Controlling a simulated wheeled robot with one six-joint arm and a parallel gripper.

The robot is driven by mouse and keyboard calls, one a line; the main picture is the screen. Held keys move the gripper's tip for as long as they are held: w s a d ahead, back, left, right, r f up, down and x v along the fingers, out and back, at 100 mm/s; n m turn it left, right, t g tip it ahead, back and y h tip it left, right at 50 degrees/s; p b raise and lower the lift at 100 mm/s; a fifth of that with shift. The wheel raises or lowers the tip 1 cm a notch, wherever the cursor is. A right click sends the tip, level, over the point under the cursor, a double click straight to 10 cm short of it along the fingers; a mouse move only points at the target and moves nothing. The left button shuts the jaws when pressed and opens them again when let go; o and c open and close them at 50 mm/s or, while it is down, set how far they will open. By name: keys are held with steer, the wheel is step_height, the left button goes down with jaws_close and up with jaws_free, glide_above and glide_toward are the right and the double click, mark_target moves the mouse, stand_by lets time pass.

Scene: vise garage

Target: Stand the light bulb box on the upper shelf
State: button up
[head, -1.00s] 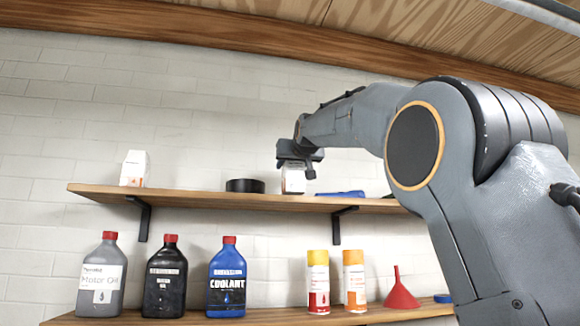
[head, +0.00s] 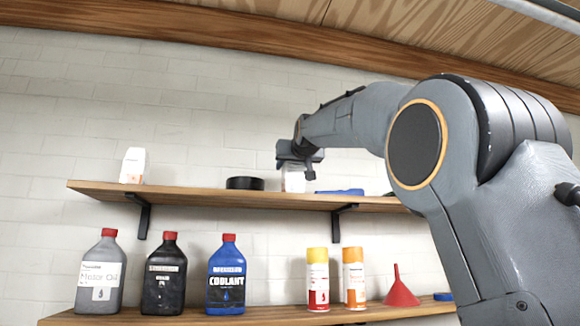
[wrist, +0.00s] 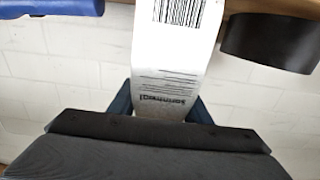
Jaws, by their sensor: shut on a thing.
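My gripper (head: 298,163) is above the upper shelf (head: 220,194), shut on a white box (head: 294,181) that I take to be the light bulb box. The box looks upright, its lower end at shelf level; I cannot tell whether it touches the board. In the wrist view my gripper (wrist: 160,102) has a finger on each side of the box (wrist: 172,60), whose face shows a barcode and printed text. The far end of the box runs out of that view.
A black round thing (head: 245,183) lies left of the held box, and a blue thing (head: 340,192) lies to its right. Another white box (head: 134,165) stands at the shelf's left end. Bottles, spray cans and a red funnel (head: 401,290) stand on the lower shelf.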

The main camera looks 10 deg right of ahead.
steer(key=shift+f, duration=0.1)
steer(key=o, duration=1.5)
steer(key=shift+s, duration=0.1)
steer(key=s+b, duration=0.4)
steer(key=s, duration=0.3)
steer(key=shift+s, duration=0.3)
